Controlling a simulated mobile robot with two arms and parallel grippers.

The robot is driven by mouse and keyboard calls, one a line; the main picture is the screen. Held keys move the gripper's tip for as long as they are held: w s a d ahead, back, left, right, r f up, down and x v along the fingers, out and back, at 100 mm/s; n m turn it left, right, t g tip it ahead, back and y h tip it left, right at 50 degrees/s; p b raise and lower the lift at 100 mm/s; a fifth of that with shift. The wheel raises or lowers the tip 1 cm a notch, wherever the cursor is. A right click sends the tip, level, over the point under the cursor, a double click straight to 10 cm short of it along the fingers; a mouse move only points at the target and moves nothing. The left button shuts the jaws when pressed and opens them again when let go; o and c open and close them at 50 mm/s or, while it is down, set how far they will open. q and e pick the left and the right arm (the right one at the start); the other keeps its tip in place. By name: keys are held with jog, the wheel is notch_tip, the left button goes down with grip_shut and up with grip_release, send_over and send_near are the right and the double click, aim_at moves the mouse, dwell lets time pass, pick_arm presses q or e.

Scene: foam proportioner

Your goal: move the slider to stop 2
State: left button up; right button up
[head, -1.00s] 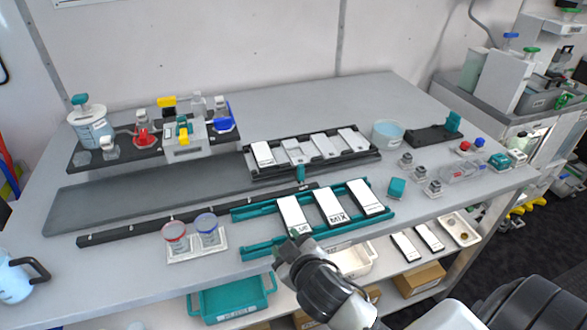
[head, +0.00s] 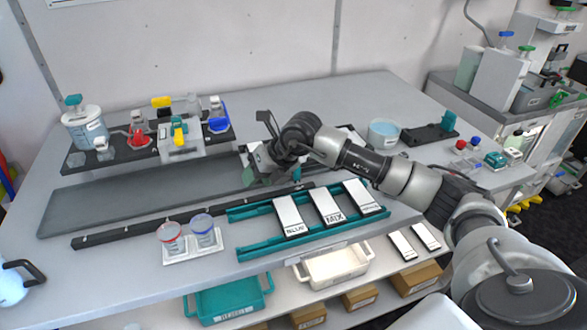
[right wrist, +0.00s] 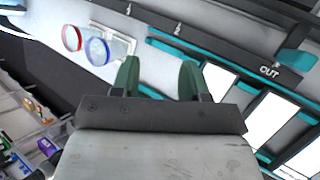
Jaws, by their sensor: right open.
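The black rail (head: 150,225) runs along the table, and its numbered marks and the OUT label show in the right wrist view (right wrist: 225,52). The teal slider (head: 297,171) is at the rail's right end in the head view. In the right wrist view the teal slider (right wrist: 296,62) is near OUT at the right edge. My right gripper (head: 252,174) is over the rail, left of the slider. In the right wrist view its green fingers (right wrist: 159,78) are apart with nothing between them. My left gripper is not in view.
A teal rack (head: 262,209) with white labelled plates lies in front of the rail. Red-rimmed and blue-rimmed cups (head: 203,228) stand near it. A black tray of bottles (head: 85,158) is at the back left. My right arm covers much of the back rack.

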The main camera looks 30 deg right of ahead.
jog(key=d+r+m+h, duration=0.25)
jog(key=d+h, duration=0.35)
jog(key=d, duration=0.6)
jog(key=shift+n+g, duration=0.25)
jog(key=shift+g, duration=0.25)
jog(key=x, duration=0.3)
jog(key=p+x, duration=0.1)
jog(key=x, duration=0.3)
jog(key=w+p+x, duration=0.1)
jog(key=x, duration=0.2)
jog(key=shift+f, duration=0.1)
grip_shut()
